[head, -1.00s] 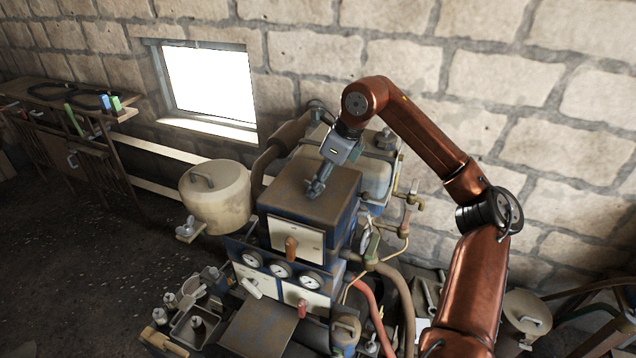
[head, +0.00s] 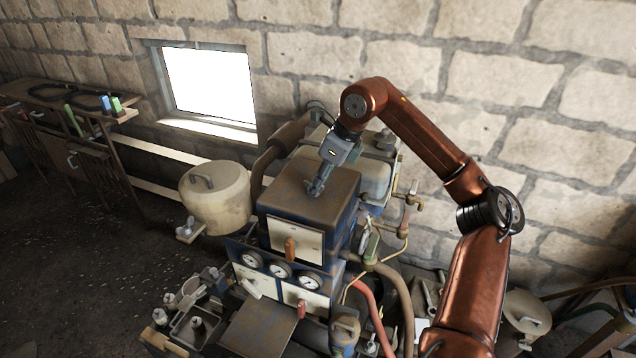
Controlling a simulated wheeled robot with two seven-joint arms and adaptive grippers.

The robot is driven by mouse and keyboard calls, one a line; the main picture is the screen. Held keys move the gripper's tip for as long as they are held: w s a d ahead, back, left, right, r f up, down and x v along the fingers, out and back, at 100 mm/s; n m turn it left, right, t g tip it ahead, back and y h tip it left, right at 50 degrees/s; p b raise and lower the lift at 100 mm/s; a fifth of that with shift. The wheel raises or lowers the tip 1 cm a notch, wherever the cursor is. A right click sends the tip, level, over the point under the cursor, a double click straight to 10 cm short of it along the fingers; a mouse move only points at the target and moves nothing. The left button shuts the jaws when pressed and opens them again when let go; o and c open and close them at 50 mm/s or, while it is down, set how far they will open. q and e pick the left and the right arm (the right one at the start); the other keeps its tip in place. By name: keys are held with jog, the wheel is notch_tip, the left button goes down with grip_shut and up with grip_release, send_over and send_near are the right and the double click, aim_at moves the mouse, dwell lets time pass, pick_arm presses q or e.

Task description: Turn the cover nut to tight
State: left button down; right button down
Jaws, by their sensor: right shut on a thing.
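My right gripper (head: 317,187) reaches down onto the top of the rusty blue engine box (head: 290,203). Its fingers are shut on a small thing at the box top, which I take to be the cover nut. The nut is too small and too hidden by the fingers to show its shape or how tight it is. My left gripper is not in view.
A cream lidded tank (head: 222,200) stands left of the box, with a wing nut (head: 187,228) on a bracket beside it. Gauges (head: 280,269) line the front below. Pipes and hoses (head: 400,285) run at the right. A shelf (head: 60,100) stands far left.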

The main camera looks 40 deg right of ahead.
jog(key=m+p, duration=0.1)
jog(key=m+h+p, duration=0.1)
jog(key=m, duration=0.1)
jog(key=m+p, duration=0.1)
jog(key=shift+s+a+r+h, duration=0.1)
jog(key=shift+a+r+h, duration=0.1)
jog(key=shift+a+h, duration=0.15)
jog(key=m+h+p, duration=0.1)
jog(key=m, duration=0.1)
jog(key=m+p, duration=0.1)
jog(key=m, duration=0.1)
jog(key=shift+a+m+h+p, duration=0.2)
jog(key=shift+m+h+p, duration=0.15)
jog(key=shift+m, duration=0.05)
jog(key=m, duration=0.1)
jog(key=m+h+p, duration=0.1)
jog(key=m, duration=0.1)
jog(key=m+g, duration=0.1)
jog(key=m, duration=0.1)
jog(key=shift+w+a+f+h+p, duration=0.1)
jog(key=shift+w+a+h+p, duration=0.1)
jog(key=shift+w+h+p, duration=0.15)
jog(key=shift+m+g+h+p, duration=0.45)
jog(key=shift+m+g+p, duration=0.1)
jog(key=shift+m, duration=1.15)
jog(key=shift+f+m, duration=0.15)
jog(key=shift+m, duration=0.15)
jog(key=c, duration=1.9)
grip_release()
jog(key=shift+o, duration=0.3)
